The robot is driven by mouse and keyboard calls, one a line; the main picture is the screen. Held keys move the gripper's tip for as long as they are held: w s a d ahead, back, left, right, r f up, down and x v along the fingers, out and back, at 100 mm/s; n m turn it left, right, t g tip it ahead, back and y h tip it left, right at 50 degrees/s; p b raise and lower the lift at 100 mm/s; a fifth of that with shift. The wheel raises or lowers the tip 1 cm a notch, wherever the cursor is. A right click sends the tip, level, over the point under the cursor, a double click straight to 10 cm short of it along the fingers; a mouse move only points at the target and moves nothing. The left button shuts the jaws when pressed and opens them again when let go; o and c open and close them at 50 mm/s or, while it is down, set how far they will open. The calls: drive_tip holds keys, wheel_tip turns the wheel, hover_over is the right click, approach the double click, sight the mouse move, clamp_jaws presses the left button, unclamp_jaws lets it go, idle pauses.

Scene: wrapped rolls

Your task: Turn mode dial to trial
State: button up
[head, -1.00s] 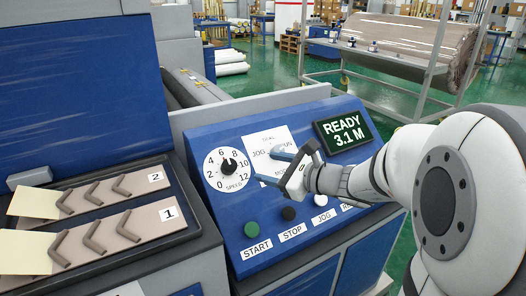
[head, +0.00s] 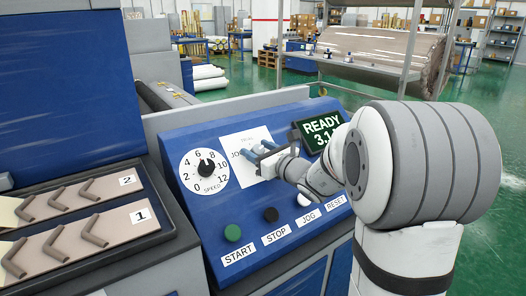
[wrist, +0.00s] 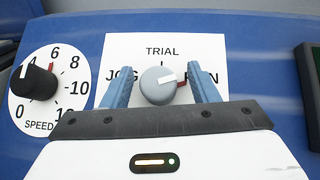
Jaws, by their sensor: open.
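The mode dial (wrist: 158,86) is a round grey knob with a white bar, on a white label plate (wrist: 150,45) marked TRIAL at the top, JOG at left and RUN at right. The white bar and a red mark lie on the RUN side. My gripper (wrist: 161,88) is open, with one blue finger on each side of the dial and a small gap visible. Whether either finger touches it I cannot tell. In the head view my gripper (head: 262,154) is at the label plate and hides the dial.
The black speed dial (head: 206,167) sits left of the plate. Below are the green START button (head: 232,232), black STOP button (head: 271,214) and white JOG button (head: 304,199). The READY display (head: 318,132) is at upper right. Sample trays (head: 90,215) stand at left.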

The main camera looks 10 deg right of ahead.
drive_tip(key=shift+c, duration=0.2)
drive_tip(key=c, duration=0.9)
drive_tip(key=shift+o, duration=0.3)
drive_tip(key=shift+d, duration=0.4)
drive_tip(key=shift+a+r, duration=0.1)
drive_tip(key=shift+a, duration=0.15)
drive_tip(key=shift+c, duration=0.5)
drive_tip(key=shift+w+r+n+g+y, duration=0.1)
drive_tip(key=shift+n+g+y, duration=0.5)
drive_tip(key=shift+n, duration=0.4)
drive_tip(key=shift+r+n+g+y, duration=0.1)
drive_tip(key=shift+n+g+y, duration=0.3)
drive_tip(key=shift+n+y, duration=0.5)
drive_tip(key=n+g+y+p, duration=0.1)
drive_tip(key=n, duration=0.1)
drive_tip(key=n+g+p, duration=0.1)
drive_tip(key=n+g, duration=0.1)
drive_tip(key=n, duration=0.1)
drive_tip(key=shift+y, duration=0.4)
drive_tip(key=n+g+p, duration=0.2)
drive_tip(key=n+g, duration=0.2)
drive_tip(key=shift+r+y, duration=0.1)
drive_tip(key=shift+y, duration=0.3)
drive_tip(key=shift+a+n+g+h+p, duration=0.1)
drive_tip(key=shift+n+g+h+p, duration=0.2)
drive_tip(key=shift+n+g+p, duration=1.6)
drive_tip(key=shift+n, duration=0.4)
